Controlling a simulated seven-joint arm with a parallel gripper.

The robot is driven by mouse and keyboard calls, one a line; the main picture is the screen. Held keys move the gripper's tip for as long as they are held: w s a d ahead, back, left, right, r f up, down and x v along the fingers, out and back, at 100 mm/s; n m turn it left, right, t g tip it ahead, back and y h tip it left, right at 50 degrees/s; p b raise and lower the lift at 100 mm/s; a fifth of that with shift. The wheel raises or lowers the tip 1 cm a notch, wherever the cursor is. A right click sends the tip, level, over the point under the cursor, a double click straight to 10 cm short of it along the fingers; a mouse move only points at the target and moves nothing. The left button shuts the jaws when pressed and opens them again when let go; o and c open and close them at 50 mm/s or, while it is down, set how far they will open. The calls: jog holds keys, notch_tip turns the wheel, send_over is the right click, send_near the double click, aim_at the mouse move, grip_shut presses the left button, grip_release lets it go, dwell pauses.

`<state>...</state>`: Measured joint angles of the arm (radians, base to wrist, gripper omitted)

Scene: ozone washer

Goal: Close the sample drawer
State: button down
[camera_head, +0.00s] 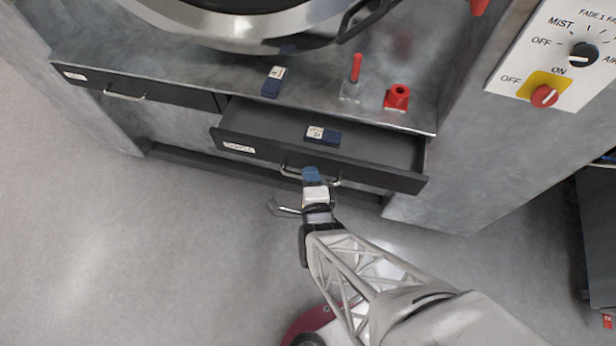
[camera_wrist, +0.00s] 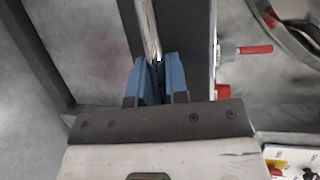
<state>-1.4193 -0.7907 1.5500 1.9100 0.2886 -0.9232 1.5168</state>
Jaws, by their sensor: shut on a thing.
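The sample drawer (camera_head: 377,174) is pulled out from the right side of the grey cabinet, and its inside shows. A blue block with a white label (camera_head: 323,135) lies in it. The drawer has a metal bar handle (camera_head: 290,170) on its dark front. My gripper (camera_head: 310,174) is at the handle, with its blue fingers shut on it. In the wrist view the handle (camera_wrist: 148,30) runs between the two blue fingertips (camera_wrist: 158,72). The fingers hide part of the handle.
A second drawer (camera_head: 160,92) at the left is shut. On the counter above stand another blue labelled block (camera_head: 274,82), a red-handled pin (camera_head: 355,70) and a red holder (camera_head: 397,97). A control panel (camera_head: 560,55) is at the upper right.

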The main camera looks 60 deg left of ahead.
aim_at(330, 165)
jog(key=w+a, duration=0.9)
dwell(0.5)
jog(key=c, duration=1.2)
grip_release()
jog(key=shift+o, duration=0.4)
jog(key=shift+s+d, duration=0.1)
jog(key=shift+v, duration=3.85)
